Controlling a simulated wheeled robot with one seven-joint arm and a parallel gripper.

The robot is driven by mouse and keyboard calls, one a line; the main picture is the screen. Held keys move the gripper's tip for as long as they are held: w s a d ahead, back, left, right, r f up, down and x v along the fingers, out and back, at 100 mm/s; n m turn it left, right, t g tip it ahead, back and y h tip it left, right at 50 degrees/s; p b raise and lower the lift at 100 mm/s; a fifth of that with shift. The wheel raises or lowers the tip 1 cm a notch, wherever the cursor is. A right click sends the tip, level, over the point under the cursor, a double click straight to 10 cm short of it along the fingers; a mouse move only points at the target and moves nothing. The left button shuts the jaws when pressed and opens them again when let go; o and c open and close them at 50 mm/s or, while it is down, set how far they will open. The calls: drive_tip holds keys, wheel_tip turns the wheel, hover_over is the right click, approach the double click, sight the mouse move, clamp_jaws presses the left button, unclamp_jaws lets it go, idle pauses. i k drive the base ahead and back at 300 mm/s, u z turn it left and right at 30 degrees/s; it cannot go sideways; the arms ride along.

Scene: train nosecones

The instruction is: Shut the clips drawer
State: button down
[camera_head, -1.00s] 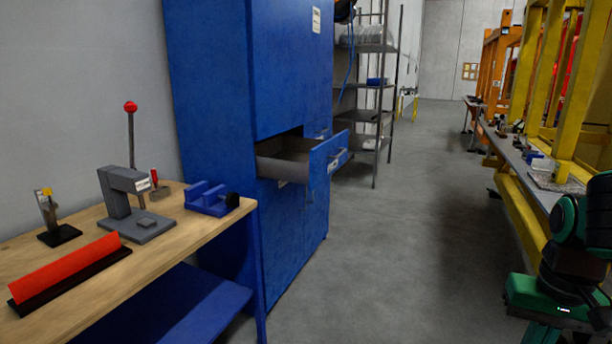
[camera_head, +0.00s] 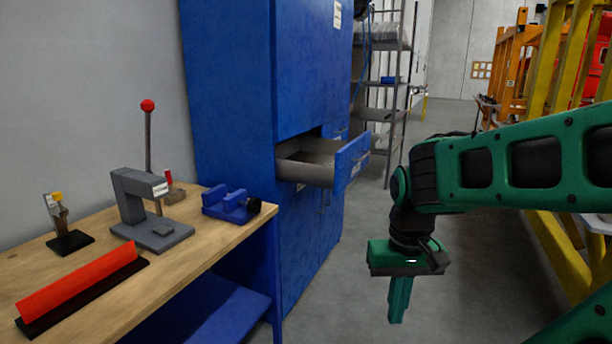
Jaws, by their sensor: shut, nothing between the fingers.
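The drawer (camera_head: 352,159) sticks out of the blue cabinet (camera_head: 232,90), pulled open to the right. Its blue front has a handle, and its grey inside shows with no contents that I can make out. A label shows on the cabinet near the drawer, but I cannot read it. My gripper (camera_head: 397,318) points down over the floor, to the right of and nearer than the drawer. It is shut and empty, apart from the drawer front.
A wooden workbench (camera_head: 188,250) at the left holds a grey press (camera_head: 150,215), a blue vise (camera_head: 228,204) and a red bar (camera_head: 80,280). Metal shelves (camera_head: 385,85) stand behind the cabinet. Yellow frames (camera_head: 565,240) line the right. The floor between is clear.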

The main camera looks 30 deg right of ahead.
sight(305, 159)
drive_tip(key=z, duration=0.2)
drive_tip(key=i, duration=1)
drive_tip(key=z, duration=0.6)
